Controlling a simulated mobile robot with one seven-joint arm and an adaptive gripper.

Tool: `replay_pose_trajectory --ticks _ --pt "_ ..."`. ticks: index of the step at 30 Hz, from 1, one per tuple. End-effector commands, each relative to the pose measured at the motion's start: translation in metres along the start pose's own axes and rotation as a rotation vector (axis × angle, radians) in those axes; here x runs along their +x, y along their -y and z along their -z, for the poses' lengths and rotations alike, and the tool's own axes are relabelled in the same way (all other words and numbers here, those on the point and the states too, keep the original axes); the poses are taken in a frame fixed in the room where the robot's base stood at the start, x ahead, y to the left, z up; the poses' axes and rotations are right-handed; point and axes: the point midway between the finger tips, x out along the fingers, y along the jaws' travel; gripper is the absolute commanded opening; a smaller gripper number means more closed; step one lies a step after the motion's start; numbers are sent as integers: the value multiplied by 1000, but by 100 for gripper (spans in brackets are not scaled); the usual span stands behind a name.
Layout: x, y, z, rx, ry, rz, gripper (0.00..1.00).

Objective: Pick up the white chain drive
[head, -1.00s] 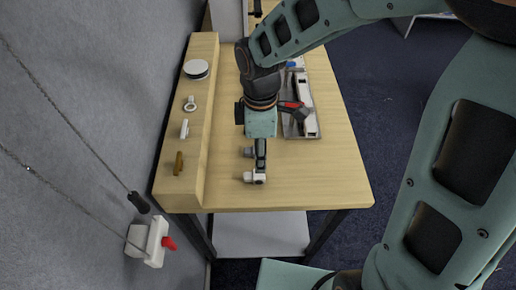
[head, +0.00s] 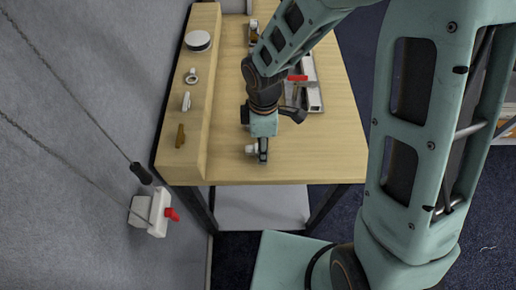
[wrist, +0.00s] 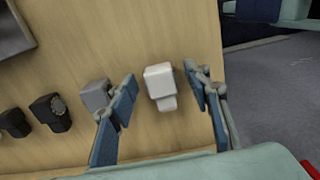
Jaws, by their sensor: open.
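The white chain drive appears to be the small blocky white piece (wrist: 160,82) on the wooden table. In the wrist view it stands between the two spread fingers of my gripper (wrist: 161,77), with clear space on both sides. In the head view the white piece (head: 251,149) shows just left of my gripper (head: 263,154), near the table's front edge, partly hidden by it. My gripper is open and holds nothing. A grey piece of similar shape (wrist: 96,95) lies just left of the left finger, partly covered by it.
Two black pieces (wrist: 50,112) lie further left in the wrist view. A tray (head: 311,78) with parts lies behind on the table (head: 300,165). A raised wooden ledge (head: 200,100) with several small items runs along the left. A white box with a red knob (head: 153,213) is by the wall.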

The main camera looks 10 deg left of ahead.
Motion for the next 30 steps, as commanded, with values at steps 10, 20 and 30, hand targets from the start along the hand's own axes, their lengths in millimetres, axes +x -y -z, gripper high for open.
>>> replay_pose_trajectory --ticks 10,20,30 --pt "0 0 0 0 0 0 10" --pt "-1 0 0 0 0 -1 0" --pt "-34 -2 0 2 -2 -6 0"
